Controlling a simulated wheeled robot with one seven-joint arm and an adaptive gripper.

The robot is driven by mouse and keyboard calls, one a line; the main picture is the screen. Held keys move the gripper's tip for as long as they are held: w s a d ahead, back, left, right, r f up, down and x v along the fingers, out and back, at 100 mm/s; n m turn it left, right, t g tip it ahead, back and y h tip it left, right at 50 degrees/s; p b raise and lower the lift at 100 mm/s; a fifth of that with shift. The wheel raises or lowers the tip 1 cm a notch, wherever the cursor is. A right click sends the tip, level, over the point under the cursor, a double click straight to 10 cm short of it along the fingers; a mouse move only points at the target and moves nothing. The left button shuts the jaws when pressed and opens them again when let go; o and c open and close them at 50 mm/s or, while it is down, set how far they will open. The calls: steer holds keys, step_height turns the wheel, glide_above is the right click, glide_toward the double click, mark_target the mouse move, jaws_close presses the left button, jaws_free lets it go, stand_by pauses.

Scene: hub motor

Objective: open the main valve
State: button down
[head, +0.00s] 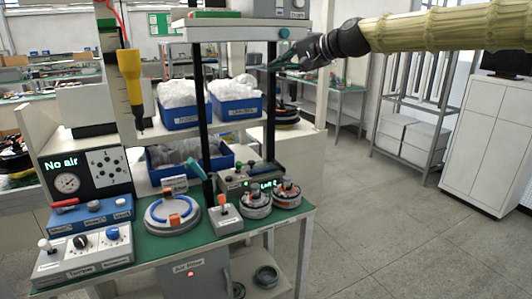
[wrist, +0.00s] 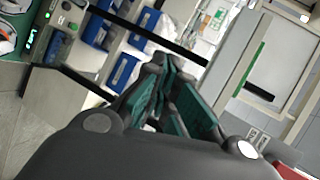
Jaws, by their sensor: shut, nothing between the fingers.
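A blue valve box (head: 90,217) stands at the left of the green-topped bench. A red lever handle (head: 65,203) lies flat along its left part, and two knobs sit to the right of it. Its labels are too small to read, so I cannot tell for sure which part is the main valve. Behind it, a dark panel with a gauge (head: 67,183) shows "No air". My gripper (head: 275,64) is raised at the upper right, well away from the valve box, beside the shelf frame. In the wrist view my gripper (wrist: 165,72) has its green-padded fingers together and empty.
A black post (head: 201,110) and a yellow hanging screwdriver (head: 131,80) stand between my gripper and the valve box. Blue bins (head: 235,112) fill the shelves. A round fixture (head: 172,218), a joystick box (head: 225,220) and two motor hubs (head: 287,194) occupy the bench. The floor at right is free.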

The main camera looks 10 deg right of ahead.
steer(key=s+d+r+y, duration=0.1)
steer(key=s+d+r, duration=0.3)
steer(key=r, duration=0.6)
steer(key=s+d+r+t+y, duration=0.1)
steer(key=s+d+r, duration=0.3)
steer(key=r, duration=0.7)
steer(key=s+d+r+t+y, duration=0.1)
steer(key=s+d+r, duration=0.2)
steer(key=s+r, duration=0.3)
step_height(320, 180, up, 5)
steer(key=shift+s+d+f+y, duration=0.1)
steer(key=shift+s+d+y, duration=0.2)
steer(key=shift+s+d, duration=0.1)
steer(key=shift+a, duration=0.1)
